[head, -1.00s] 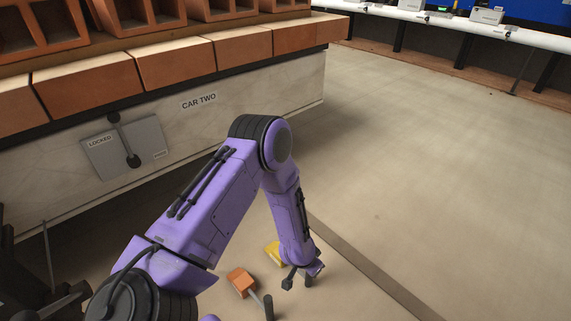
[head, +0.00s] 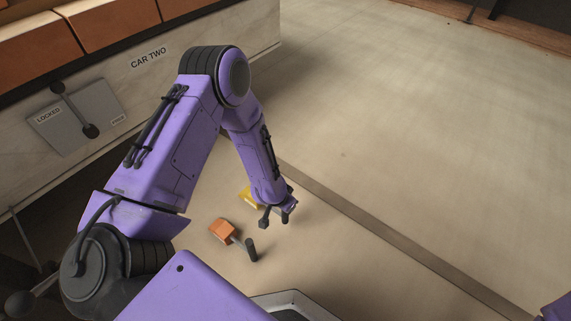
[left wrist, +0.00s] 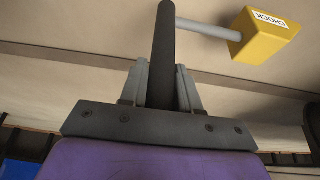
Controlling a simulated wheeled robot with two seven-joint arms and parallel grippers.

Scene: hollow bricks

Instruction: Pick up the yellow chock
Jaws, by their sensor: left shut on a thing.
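The yellow chock (head: 249,196) is by the floor, partly hidden behind my left gripper (head: 277,215) in the head view. In the left wrist view the chock's block (left wrist: 265,35) is at the upper right, with a "CHOCK" label. A grey rod joins it to a dark upright handle (left wrist: 164,40). My left gripper (left wrist: 163,80) is shut on that handle between its two grey fingers. I cannot tell whether the block touches the floor. My right gripper is not in view.
An orange chock (head: 222,230) with a dark handle lies on the floor near my left gripper. The car marked "CAR TWO" (head: 149,57), with a "LOCKED" plate (head: 78,115), stands on the left. A dark strip (head: 400,250) crosses the floor. The floor to the right is clear.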

